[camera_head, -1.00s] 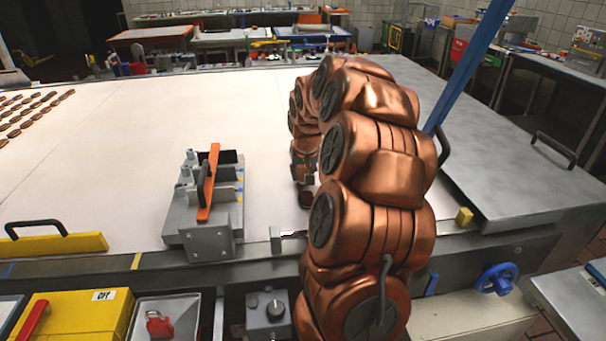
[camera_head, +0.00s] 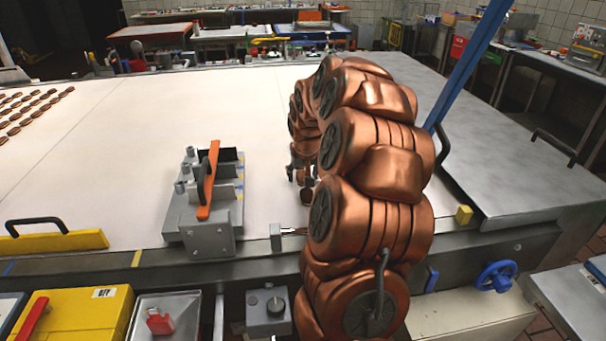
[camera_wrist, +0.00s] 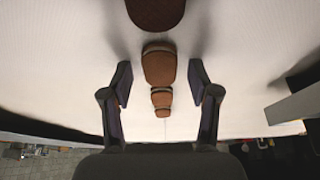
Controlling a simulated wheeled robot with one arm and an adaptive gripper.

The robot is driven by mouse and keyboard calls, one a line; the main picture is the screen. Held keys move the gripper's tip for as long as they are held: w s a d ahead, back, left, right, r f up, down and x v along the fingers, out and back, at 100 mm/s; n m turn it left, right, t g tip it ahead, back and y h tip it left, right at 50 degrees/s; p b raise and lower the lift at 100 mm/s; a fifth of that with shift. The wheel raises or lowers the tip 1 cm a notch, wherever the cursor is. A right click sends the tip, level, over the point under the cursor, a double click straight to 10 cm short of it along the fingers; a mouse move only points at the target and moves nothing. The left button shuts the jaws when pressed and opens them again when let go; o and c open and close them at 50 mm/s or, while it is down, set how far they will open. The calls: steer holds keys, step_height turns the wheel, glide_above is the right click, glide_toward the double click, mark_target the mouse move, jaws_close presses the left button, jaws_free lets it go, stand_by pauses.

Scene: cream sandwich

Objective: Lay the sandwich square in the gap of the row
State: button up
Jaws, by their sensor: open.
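I cannot tell which is the task's square. My gripper (camera_wrist: 160,82) is open and empty, its fingers on either side of the line. In the head view my gripper (camera_head: 303,172) is low over the belt, partly hidden by my arm.
A grey fixture with an orange bar (camera_head: 208,182) stands on the belt (camera_head: 130,150) left of my gripper. Rows of brown pieces (camera_head: 30,110) lie at far left. A steel plate (camera_head: 500,170) is on the right. Open belt lies between rows and fixture.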

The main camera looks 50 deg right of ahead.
steer(key=shift+r, duration=0.15)
steer(key=shift+r, duration=0.15)
steer(key=b+v, duration=0.2)
steer(key=v, duration=0.9)
steer(key=shift+s+a+r, duration=0.15)
steer(key=shift+a+r, duration=0.05)
steer(key=shift+r, duration=0.15)
